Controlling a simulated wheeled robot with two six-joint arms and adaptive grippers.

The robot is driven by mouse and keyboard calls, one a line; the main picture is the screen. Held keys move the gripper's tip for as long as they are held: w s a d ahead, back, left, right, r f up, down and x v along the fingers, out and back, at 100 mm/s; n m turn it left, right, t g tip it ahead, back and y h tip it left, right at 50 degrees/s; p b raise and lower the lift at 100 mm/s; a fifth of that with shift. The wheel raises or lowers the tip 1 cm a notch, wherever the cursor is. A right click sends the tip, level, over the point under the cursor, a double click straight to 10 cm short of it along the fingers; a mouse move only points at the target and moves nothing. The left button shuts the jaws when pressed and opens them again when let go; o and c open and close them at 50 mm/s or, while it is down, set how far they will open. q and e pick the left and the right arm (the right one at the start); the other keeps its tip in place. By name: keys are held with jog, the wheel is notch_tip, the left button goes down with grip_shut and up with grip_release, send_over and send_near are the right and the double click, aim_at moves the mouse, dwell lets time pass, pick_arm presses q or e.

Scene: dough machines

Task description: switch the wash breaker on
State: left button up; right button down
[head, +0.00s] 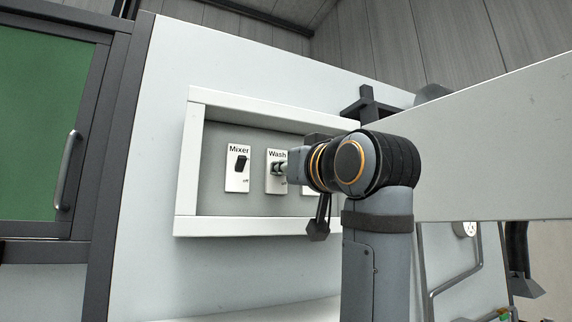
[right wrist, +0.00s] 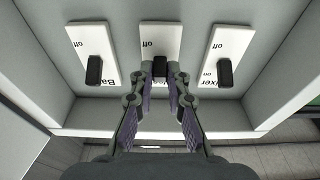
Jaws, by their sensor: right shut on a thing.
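The wash breaker (head: 276,184) is a white plate with a dark lever, in the middle of three in a recessed box. Its "off" mark is at the lower end in the head view. In the upside-down right wrist view, its plate (right wrist: 160,40) is in the middle and its lever (right wrist: 160,66) sits between my fingertips. My right gripper (head: 281,168) is shut on that lever; its fingertips (right wrist: 160,74) also show in the right wrist view. The fingers partly hide the lever, so I cannot tell its exact position. My left gripper is in neither view.
The mixer breaker (head: 238,180) is just left of the wash breaker. A third breaker (right wrist: 90,48), mostly hidden in the head view, is on the other side. The box's raised white frame (head: 187,170) surrounds them. A large pale panel (head: 500,150) juts in at right.

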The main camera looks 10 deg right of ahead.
dwell(0.4)
jog(key=c, duration=1.3)
grip_release()
jog(key=v, duration=1.2)
